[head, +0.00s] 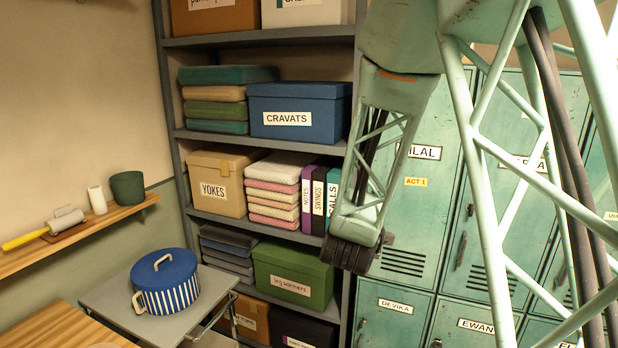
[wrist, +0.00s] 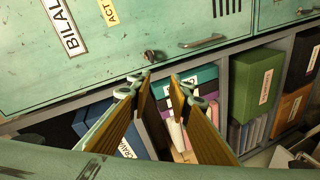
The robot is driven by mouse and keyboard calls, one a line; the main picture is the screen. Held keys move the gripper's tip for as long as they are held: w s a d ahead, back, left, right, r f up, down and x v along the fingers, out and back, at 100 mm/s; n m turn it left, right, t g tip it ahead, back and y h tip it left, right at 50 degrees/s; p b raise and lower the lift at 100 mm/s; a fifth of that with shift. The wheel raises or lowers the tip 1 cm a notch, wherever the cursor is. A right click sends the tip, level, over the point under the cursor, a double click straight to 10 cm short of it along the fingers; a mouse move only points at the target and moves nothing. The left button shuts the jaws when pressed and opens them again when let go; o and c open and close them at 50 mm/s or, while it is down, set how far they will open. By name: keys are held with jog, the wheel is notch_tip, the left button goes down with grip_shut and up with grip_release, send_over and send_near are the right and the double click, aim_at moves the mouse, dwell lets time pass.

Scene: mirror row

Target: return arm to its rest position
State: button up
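My arm shows in the head view as pale green lattice links in front of the lockers and the right edge of the shelf unit. Its folded part ends in dark rounded pieces near the shelf's right post. My fingers cannot be made out clearly in the head view. In the wrist view my gripper (wrist: 161,78) has its two gold-faced fingers apart. I see nothing held between them; a locker and shelf goods show beyond.
Green lockers (head: 393,312) stand behind my arm. A grey shelf unit (head: 262,136) holds boxes, folded cloth and binders. A striped blue pot (head: 168,284) sits on a small grey table (head: 120,294). A wooden wall ledge (head: 95,226) is at left.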

jog(key=s+a+r+m+g+y+b, duration=0.1)
jog(key=s+r+m+g+y, duration=0.15)
jog(key=s, duration=0.75)
jog(key=s+a+r+m+g+y+b, duration=0.1)
jog(key=s+r+m+g+y, duration=0.15)
jog(key=s, duration=0.85)
jog(key=s+d+m+g, duration=0.2)
jog(key=s+d, duration=0.2)
jog(key=s, duration=1.3)
jog(key=s+d+f+m+g+h+b, duration=0.1)
jog(key=s+d+m+g, duration=0.2)
jog(key=s, duration=1.3)
jog(key=shift+s+d+f+g+b, duration=0.3)
jog(key=shift+s+d, duration=0.1)
jog(key=shift+d, duration=0.15)
